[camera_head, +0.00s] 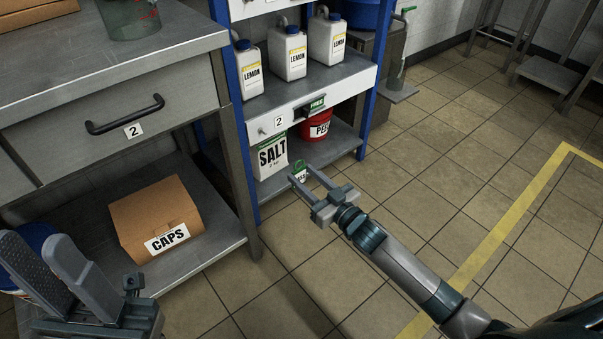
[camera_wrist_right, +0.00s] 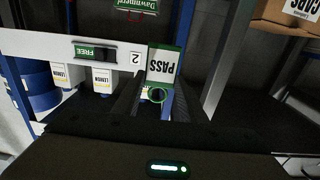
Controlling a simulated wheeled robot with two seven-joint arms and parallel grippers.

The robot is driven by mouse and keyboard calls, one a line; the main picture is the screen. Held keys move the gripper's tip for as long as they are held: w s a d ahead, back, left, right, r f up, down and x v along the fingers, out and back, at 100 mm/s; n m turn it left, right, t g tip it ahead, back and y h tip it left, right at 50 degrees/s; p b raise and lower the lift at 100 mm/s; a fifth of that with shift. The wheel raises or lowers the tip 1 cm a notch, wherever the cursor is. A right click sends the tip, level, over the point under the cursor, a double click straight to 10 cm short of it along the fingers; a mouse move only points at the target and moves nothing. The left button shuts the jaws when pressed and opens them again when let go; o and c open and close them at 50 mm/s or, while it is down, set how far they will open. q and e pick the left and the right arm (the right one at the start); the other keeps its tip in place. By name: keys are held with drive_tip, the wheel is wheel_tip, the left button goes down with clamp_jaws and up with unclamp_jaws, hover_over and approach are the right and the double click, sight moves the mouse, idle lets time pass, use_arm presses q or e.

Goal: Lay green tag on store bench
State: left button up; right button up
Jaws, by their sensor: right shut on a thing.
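The green tag (camera_head: 299,169) is a white card with green ends, held in my right gripper (camera_head: 313,182) in front of the blue-framed shelf. In the right wrist view the tag (camera_wrist_right: 164,67) reads PASS, upside down, with a green ring at its end between the fingers. The right gripper is shut on it, and the tag is in the air. My left gripper (camera_head: 38,242) is at the lower left, its fingers apart and empty. A steel bench (camera_head: 95,66) with a drawer marked 2 stands at the left; no label shows whether it is the store bench.
The blue-framed shelf (camera_head: 319,80) holds several LEMON bottles, a SALT bag (camera_head: 271,158) and a red bucket (camera_head: 319,131). A CAPS box (camera_head: 155,215) sits on the bench's lower shelf. A green beaker (camera_head: 129,18) stands on its top.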

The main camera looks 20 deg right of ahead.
drive_tip(key=s+r+m+h, duration=0.2)
drive_tip(key=s+r, duration=0.3)
drive_tip(key=r, duration=0.3)
drive_tip(key=s+r+m+t+h, duration=0.1)
drive_tip(key=s+r+m+h, duration=0.1)
drive_tip(key=s+r+h, duration=0.2)
wheel_tip(320, 180, up, 4)
drive_tip(key=shift+s+f, duration=0.15)
drive_tip(key=shift+s, duration=0.55)
drive_tip(key=shift+a, duration=0.15)
